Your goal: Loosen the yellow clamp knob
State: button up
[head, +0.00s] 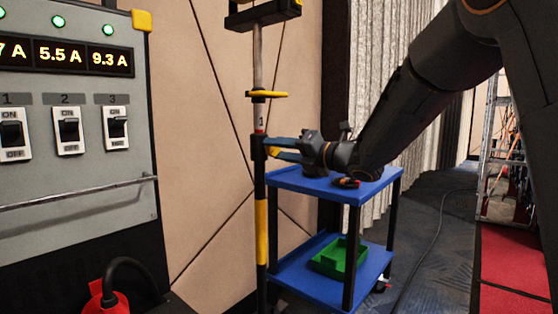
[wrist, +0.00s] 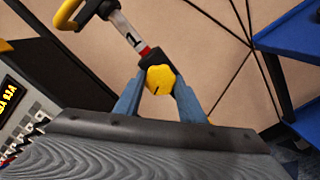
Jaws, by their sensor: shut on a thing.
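The yellow clamp knob (wrist: 158,80) is a lobed knob with a dark mark on its face. It sits on the black collar of an upright stand pole (head: 259,200). My gripper (head: 272,149) reaches the collar from the right. In the wrist view, its blue fingers (wrist: 159,84) stand on both sides of the knob and are shut on it. In the head view, the fingers hide most of the knob. Just above the collar, the pole's inner tube (head: 258,115) carries a "1" and a red band.
A yellow handle (head: 266,94) sits higher on the pole. A blue cart (head: 310,183) with a green tray (head: 340,270) stands close behind, right of the pole. A grey switch panel (head: 80,165) and a red extinguisher (head: 115,303) are at left. A cable crosses the floor.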

jog(key=shift+f+n+b, duration=0.1)
jog(key=shift+n+b, duration=0.2)
jog(key=o, duration=1)
jog(key=shift+o, duration=0.2)
jog(key=shift+s, duration=0.1)
jog(key=v, duration=0.7)
jog(key=shift+s+d+p, duration=0.2)
jog(key=shift+d+p, duration=0.1)
